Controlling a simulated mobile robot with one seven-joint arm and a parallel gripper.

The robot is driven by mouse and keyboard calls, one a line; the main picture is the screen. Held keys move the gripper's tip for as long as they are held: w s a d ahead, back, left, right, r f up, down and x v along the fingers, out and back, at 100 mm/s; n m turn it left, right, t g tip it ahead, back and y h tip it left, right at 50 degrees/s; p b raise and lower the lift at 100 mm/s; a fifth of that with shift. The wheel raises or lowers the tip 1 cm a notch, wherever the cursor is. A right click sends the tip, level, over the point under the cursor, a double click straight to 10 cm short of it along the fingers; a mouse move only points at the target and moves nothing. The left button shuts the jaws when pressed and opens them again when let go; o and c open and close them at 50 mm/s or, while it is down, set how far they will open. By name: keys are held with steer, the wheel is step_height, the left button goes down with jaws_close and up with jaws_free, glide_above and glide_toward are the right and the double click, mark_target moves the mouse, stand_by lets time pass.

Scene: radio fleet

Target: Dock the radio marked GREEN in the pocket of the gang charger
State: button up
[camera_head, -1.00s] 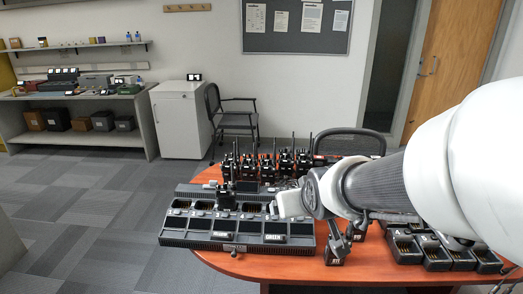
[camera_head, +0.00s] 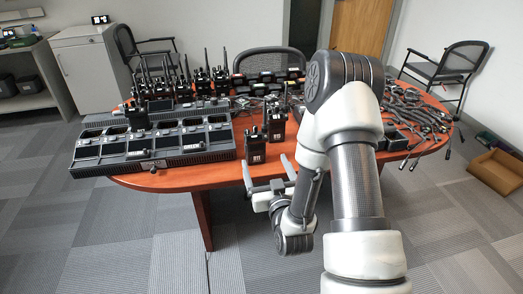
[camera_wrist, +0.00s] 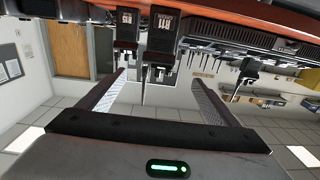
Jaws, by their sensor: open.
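The gang charger (camera_head: 205,157) is a long dark unit with a row of pockets at the left of the table. One black radio (camera_head: 138,118) stands up in it towards the back; the other front pockets look empty. Two black radios stand near the table's front edge, a nearer one (camera_head: 255,146) and one just behind to its right (camera_head: 275,124). Both show labels in the wrist view, at left (camera_wrist: 126,18) and right (camera_wrist: 162,22); I cannot read GREEN on either. My gripper (camera_head: 268,171) is open and empty, in front of the table edge, apart from the radios.
Several more radios (camera_head: 203,82) stand in a row at the back of the table. A tangle of dark cables (camera_head: 415,112) covers its right side. A chair (camera_head: 270,60) stands behind. Floor in front is clear.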

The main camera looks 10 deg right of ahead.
mark_target(255, 136)
steer(key=w, duration=1)
steer(key=shift+w+a, duration=0.15)
steer(key=shift+w, duration=0.05)
steer(key=shift+w+b, duration=0.55)
steer(key=shift+w, duration=2.1)
steer(key=c, duration=1.3)
steer(key=shift+c, duration=0.8)
